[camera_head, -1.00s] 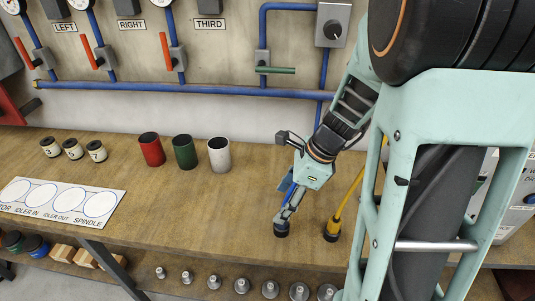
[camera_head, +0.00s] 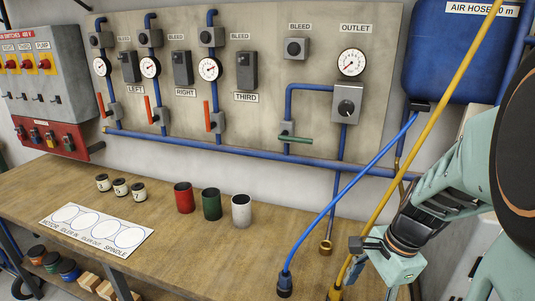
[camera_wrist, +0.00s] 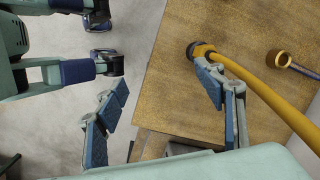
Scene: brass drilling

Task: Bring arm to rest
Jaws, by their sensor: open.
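My gripper (camera_wrist: 160,78) is open and empty, its two blue-padded fingers spread wide in the wrist view. The blue hose (camera_head: 345,200) ends in a dark connector (camera_head: 284,287) on the table, apart from my gripper.
The wooden workbench (camera_head: 225,265) holds red (camera_head: 184,199), green (camera_head: 212,205) and white (camera_head: 241,211) cups, small labelled jars and a marked white card (camera_head: 97,231). A brass fitting (camera_head: 326,248) hangs beneath the gauge panel (camera_head: 270,110). Grey floor (camera_wrist: 50,120) is clear left of the bench edge.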

